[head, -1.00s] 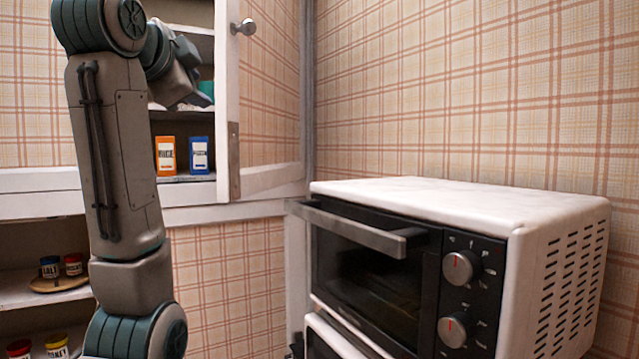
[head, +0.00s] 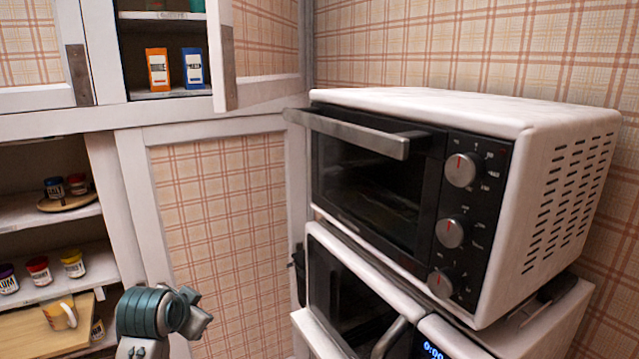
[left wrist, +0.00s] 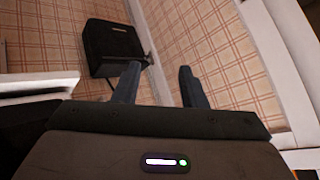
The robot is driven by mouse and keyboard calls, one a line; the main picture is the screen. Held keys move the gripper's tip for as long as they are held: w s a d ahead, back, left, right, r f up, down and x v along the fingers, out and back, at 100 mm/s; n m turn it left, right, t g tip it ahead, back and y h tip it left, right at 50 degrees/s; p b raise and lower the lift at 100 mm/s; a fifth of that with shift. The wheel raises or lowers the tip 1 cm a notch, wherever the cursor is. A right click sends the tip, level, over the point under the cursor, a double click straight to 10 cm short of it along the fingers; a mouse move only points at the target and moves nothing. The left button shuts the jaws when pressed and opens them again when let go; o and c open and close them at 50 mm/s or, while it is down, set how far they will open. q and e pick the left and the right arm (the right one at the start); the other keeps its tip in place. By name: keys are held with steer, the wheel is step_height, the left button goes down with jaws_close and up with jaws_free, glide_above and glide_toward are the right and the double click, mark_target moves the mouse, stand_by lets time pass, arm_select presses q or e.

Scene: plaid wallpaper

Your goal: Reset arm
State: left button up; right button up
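My left arm's teal and grey joint shows at the bottom left of the head view, in front of the lower cabinet. Its gripper cannot be made out there. In the left wrist view my left gripper (left wrist: 160,85) is open, its two dark fingers apart with nothing held between them. My right gripper is in neither view.
A white toaster oven (head: 562,200) stands on another white appliance (head: 340,330) at the right. An open cabinet door (head: 222,55) hangs above. Open shelves (head: 60,215) at the left hold several jars and a mug (head: 62,315). A black box (left wrist: 108,45) shows in the left wrist view.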

arm_select(q)
steer(key=s+f+n+g, duration=0.2)
steer(key=s+f, duration=0.8)
steer(key=f, duration=0.2)
steer(key=s+a+f+n+g, duration=0.1)
steer(key=s+f, duration=0.3)
steer(key=s, duration=0.5)
steer(key=s+f+n+g, duration=0.1)
steer(key=s+f, duration=0.2)
steer(key=s, duration=0.5)
steer(key=s+a+f+n+g, duration=0.15)
steer(key=s+f, duration=0.25)
steer(key=s, duration=0.5)
step_height(320, 180, down, 32)
steer(key=a+g, duration=0.2)
steer(key=s+a+f, duration=0.1)
steer(key=s+f, duration=1.6)
steer(key=s, duration=0.1)
steer(key=shift+s+a+f+g+y, duration=0.15)
steer(key=shift+a+f+g+y, duration=0.1)
steer(key=shift+g+y, duration=0.1)
